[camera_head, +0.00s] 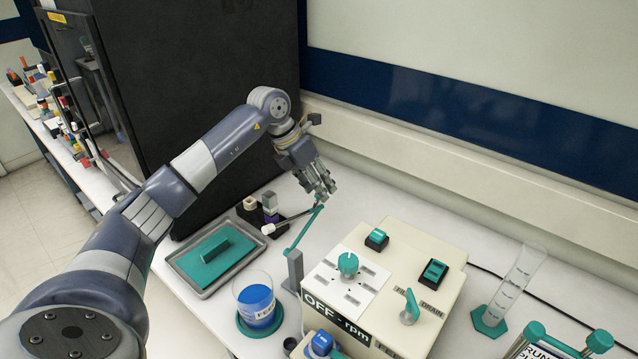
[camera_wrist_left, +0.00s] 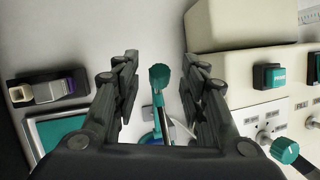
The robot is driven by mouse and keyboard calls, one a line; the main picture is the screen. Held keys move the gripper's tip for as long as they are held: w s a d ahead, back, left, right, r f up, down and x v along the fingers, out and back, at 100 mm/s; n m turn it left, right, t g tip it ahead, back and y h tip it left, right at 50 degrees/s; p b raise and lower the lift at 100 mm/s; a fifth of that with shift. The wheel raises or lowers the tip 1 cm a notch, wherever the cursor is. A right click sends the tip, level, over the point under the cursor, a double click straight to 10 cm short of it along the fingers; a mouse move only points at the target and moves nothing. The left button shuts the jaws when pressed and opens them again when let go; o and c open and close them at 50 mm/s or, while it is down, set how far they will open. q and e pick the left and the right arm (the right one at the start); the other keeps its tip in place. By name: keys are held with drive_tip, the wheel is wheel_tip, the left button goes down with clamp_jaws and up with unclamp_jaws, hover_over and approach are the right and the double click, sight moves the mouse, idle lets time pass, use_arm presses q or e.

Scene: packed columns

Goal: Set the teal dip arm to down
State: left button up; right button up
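The teal dip arm (camera_head: 303,232) rises at a slant from a grey post (camera_head: 294,272) beside the cream machine. My left gripper (camera_head: 325,193) is at the arm's raised end. In the left wrist view the arm's teal end (camera_wrist_left: 160,76) shows between the two spread fingers of my left gripper (camera_wrist_left: 160,88), with gaps on both sides. The fingers are open, and contact is not visible. A beaker of blue liquid (camera_head: 258,305) stands left of the post. My right gripper is out of view.
The cream machine (camera_head: 447,277) with teal knobs and buttons stands right of the arm. A grey tray (camera_head: 205,292) with a teal block lies left. A small dark holder (camera_head: 250,212) is behind it. A graduated cylinder (camera_head: 515,285) stands at the right.

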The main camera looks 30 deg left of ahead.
use_arm(q)
drive_tip(key=shift+w+d+f, duration=0.1)
drive_tip(key=shift+f, duration=0.4)
clamp_jaws()
